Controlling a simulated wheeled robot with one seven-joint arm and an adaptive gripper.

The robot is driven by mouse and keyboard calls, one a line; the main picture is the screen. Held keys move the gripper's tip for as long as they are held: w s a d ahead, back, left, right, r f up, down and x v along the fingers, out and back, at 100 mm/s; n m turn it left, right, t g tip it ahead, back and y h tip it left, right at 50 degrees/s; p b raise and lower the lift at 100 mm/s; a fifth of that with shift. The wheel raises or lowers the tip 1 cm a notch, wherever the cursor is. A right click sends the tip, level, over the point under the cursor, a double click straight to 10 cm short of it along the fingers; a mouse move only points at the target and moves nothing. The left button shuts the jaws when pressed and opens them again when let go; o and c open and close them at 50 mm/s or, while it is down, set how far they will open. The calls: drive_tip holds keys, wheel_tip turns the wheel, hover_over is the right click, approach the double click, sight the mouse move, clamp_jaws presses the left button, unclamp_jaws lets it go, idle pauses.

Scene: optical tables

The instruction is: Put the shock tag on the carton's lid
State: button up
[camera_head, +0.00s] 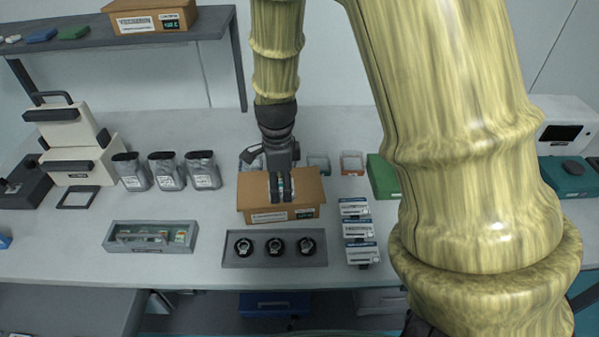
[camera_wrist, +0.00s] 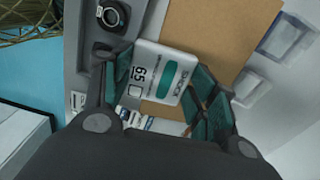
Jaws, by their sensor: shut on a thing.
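The shock tag (camera_wrist: 150,85), white with a teal oval window and the printing "SHOCK" and "65", is between my gripper's fingers (camera_wrist: 158,85) in the wrist view. My gripper (camera_head: 281,192) is shut on it, pointing down over the carton (camera_head: 255,209) in the head view. The carton is a brown cardboard box with a white label and a dark green label on its front. Its lid (camera_wrist: 215,35) shows behind the tag in the wrist view. I cannot tell whether the tag touches the lid. In the head view the fingers mostly hide the tag.
A grey tray (camera_head: 232,261) with three round black parts lies in front of the carton. Small white boxes (camera_head: 360,229) stand to its right, silvery pouches (camera_head: 168,172) to its left. A long grey tray (camera_head: 118,248) is front left. Another carton (camera_head: 125,22) sits on the shelf.

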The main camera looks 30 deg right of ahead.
drive_tip(key=p, duration=0.3)
hover_over(303, 184)
drive_tip(key=shift+d+f, duration=0.1)
drive_tip(key=shift+f, duration=0.3)
drive_tip(key=shift+s+f, duration=0.1)
drive_tip(key=shift+f, duration=0.4)
drive_tip(key=shift+f+p, duration=0.6)
drive_tip(key=shift+f, duration=0.65)
drive_tip(key=shift+f, duration=0.15)
drive_tip(key=o, duration=1)
wheel_tip(303, 184, up, 12)
drive_tip(key=b, duration=0.3)
drive_tip(key=shift+b, duration=0.35)
